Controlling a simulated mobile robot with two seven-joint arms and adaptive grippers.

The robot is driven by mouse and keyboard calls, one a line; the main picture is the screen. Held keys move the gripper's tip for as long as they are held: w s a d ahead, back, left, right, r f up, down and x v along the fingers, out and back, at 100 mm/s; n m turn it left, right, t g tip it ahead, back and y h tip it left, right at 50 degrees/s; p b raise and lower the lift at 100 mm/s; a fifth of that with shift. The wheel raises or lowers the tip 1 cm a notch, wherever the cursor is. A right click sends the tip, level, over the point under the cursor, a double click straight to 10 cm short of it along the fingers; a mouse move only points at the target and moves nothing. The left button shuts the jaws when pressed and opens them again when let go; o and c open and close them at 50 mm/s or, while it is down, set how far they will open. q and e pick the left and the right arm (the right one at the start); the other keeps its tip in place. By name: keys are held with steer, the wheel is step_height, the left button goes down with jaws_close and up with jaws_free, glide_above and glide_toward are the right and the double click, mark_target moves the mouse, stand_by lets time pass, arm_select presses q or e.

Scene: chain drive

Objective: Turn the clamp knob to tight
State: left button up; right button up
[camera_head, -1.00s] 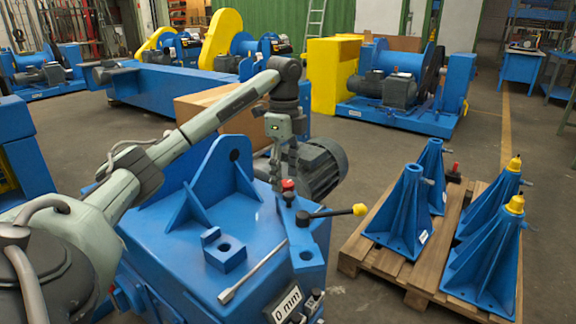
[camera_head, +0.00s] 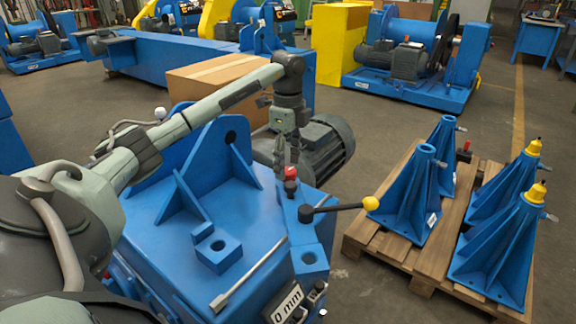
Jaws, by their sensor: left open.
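A red knob (camera_head: 291,173) stands on top of a blue upright arm at the right side of the blue machine base (camera_head: 190,245). Below it, a black lever with a yellow ball end (camera_head: 371,203) sticks out to the right. I cannot tell for certain which of these is the clamp knob. My left gripper (camera_head: 286,160) points down just above the red knob, open, with its fingers close to it. I cannot tell whether they touch it. My right gripper is not in view.
A metal rod (camera_head: 246,278) and a "0 mm" display (camera_head: 286,302) are on the machine's front. A grey motor (camera_head: 322,155) and a cardboard box (camera_head: 215,80) are behind. A wooden pallet (camera_head: 385,255) with blue stands is at right, with bare floor between.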

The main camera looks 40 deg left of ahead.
arm_select(q)
steer(key=shift+f, duration=0.6)
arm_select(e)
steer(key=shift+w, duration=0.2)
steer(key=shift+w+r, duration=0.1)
arm_select(q)
steer(key=c, duration=1.2)
steer(key=shift+o, duration=0.2)
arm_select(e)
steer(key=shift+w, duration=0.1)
